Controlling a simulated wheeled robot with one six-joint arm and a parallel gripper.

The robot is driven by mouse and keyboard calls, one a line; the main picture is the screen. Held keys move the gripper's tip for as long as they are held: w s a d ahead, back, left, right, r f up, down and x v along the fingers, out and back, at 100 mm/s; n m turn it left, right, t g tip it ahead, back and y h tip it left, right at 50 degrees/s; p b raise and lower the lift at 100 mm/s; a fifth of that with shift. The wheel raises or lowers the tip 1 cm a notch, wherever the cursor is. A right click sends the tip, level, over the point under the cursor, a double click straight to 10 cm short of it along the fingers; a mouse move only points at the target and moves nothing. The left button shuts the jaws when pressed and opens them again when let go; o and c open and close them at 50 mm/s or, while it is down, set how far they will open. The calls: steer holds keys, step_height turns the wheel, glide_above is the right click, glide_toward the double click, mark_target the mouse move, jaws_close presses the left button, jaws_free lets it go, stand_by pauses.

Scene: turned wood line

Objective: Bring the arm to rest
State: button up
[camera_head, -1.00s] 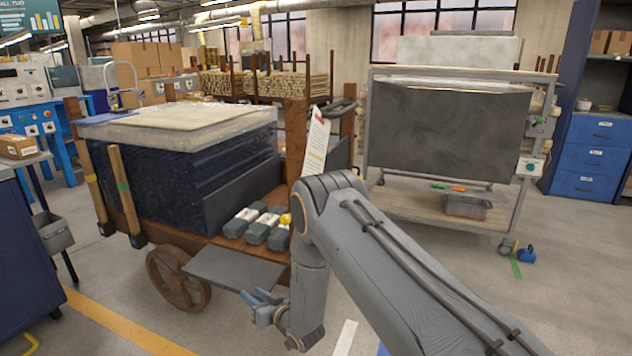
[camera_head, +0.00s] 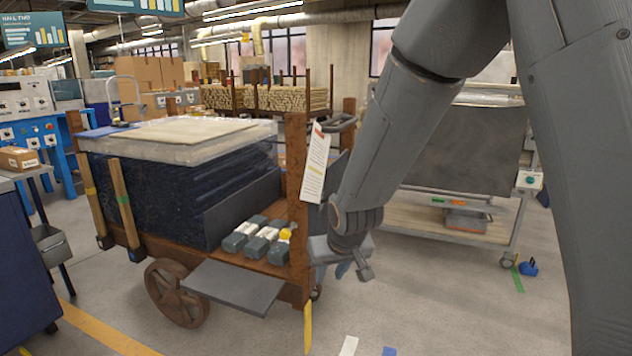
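My arm is raised and folded on the right, with its grey links filling much of that side. My gripper (camera_head: 331,271) hangs low beside the right end of the wooden cart (camera_head: 297,190).
The cart carries a wrapped dark stack (camera_head: 150,190), several grey blocks (camera_head: 262,245) and a hanging paper tag (camera_head: 315,165) close to my wrist. A dark plate (camera_head: 235,285) juts from its front. A wheeled rack (camera_head: 420,220) stands behind my arm.

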steer(key=s+d+r+g, duration=0.2)
steer(key=s+d+r, duration=0.1)
steer(key=s, duration=0.6)
steer(key=s+d+r+m+g+h, duration=0.1)
steer(key=s+d+r+g, duration=0.15)
steer(key=s, duration=0.65)
steer(key=s+d+r+g, duration=0.1)
steer(key=s+d+r, duration=0.25)
steer(key=s, duration=0.55)
steer(key=d+r+m+p, duration=0.2)
steer(key=d+r+p, duration=0.3)
steer(key=p, duration=0.8)
steer(key=shift+d+r+h+p, duration=0.25)
steer(key=shift+d+h+p, duration=0.05)
steer(key=shift+d, duration=0.65)
